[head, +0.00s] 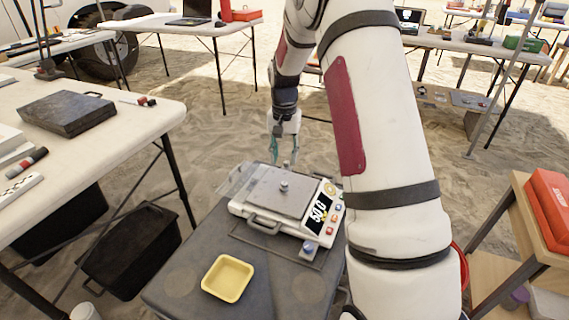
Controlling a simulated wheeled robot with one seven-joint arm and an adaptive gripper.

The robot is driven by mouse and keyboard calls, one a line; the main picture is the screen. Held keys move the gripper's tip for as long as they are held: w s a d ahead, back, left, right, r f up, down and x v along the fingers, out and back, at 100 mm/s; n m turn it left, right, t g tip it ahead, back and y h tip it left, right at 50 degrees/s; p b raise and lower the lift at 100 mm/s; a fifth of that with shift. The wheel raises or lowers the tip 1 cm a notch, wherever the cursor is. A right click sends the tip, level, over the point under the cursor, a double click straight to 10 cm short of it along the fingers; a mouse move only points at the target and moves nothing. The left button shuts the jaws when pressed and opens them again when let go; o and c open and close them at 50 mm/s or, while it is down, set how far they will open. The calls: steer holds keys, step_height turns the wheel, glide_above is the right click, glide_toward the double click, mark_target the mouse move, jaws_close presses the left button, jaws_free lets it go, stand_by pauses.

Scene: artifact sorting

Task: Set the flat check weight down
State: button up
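A small grey metal weight (284,186) sits on the flat pan (268,199) of a white scale. It looks like the check weight, but it is too small to tell how flat it is. The scale's display (319,206) appears to read 50.0. My gripper (284,161) is just beyond the weight in the picture, pointing down. Its teal-tipped fingers look apart, with nothing seen between them. I cannot tell its exact height above the pan.
The scale stands on a dark grey stand (180,290) with a yellow tray (228,278) in front. A table with a dark case (67,113) is at left, a wooden shelf (515,240) at right.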

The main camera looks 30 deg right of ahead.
steer(key=s+a+r+n, duration=0.2)
steer(key=s+a+r, duration=0.4)
steer(key=s+r, duration=0.3)
steer(key=s+a+r+n, duration=0.2)
steer(key=s+a+r, duration=0.4)
steer(key=s+r, duration=0.3)
steer(key=s+a+n, duration=0.2)
steer(key=s+a, duration=0.1)
steer(key=s, duration=0.8)
steer(key=s+a+n, duration=0.3)
steer(key=s, duration=0.9)
steer(key=shift+s+a+r, duration=0.2)
step_height(320, 180, up, 29)
steer(key=t+p, duration=0.4)
steer(key=p, duration=2.3)
steer(key=shift+d+r+p, duration=0.15)
steer(key=shift+d+p, duration=0.1)
steer(key=shift+p, duration=0.15)
